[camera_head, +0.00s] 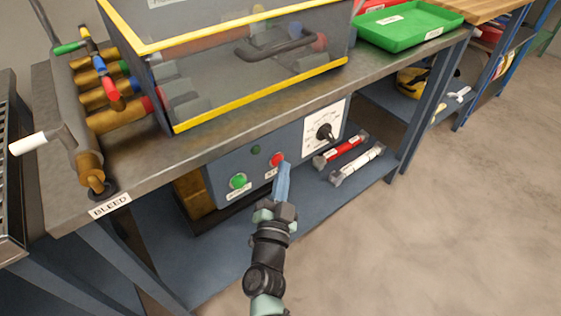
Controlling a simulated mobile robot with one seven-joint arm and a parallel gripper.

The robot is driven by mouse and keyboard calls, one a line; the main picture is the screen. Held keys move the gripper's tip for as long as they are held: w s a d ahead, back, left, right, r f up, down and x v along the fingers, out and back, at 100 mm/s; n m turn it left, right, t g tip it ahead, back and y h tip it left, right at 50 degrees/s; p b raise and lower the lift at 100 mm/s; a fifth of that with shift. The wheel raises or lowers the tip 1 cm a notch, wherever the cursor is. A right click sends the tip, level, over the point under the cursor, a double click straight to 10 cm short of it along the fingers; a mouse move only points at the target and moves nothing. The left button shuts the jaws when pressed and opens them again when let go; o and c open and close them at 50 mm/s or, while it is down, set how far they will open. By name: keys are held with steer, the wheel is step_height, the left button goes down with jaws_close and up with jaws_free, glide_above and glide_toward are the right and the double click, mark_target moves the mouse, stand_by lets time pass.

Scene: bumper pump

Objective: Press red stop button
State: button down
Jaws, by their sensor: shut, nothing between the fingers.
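The red stop button (276,159) is on the front face of the blue-grey control box (222,177) under the worktop. My gripper (286,166) is shut and empty, its fingertips just right of the red button in the picture. Whether the tips touch the button or are apart in depth, I cannot tell. A green button (238,181) is to the left on the same face. A small dark green round part (255,149) is above, between the two buttons. A black rotary knob (325,132) on a white plate is to the right.
The worktop edge (200,150) overhangs the box. A clear yellow-edged enclosure (260,98), brass valves (100,95) and a green tray (408,25) are on top. A red cylinder (342,151) and white cylinder (357,166) lie on the lower shelf (225,255). Open floor is at right.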

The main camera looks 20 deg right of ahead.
steer(key=shift+s+d, duration=0.3)
steer(key=shift+s, duration=0.55)
steer(key=shift+s+d, duration=0.3)
steer(key=shift+s, duration=0.5)
steer(key=shift+s+d, duration=0.25)
steer(key=shift+s, duration=0.55)
steer(key=shift+s+d, duration=0.3)
steer(key=shift+s, duration=0.5)
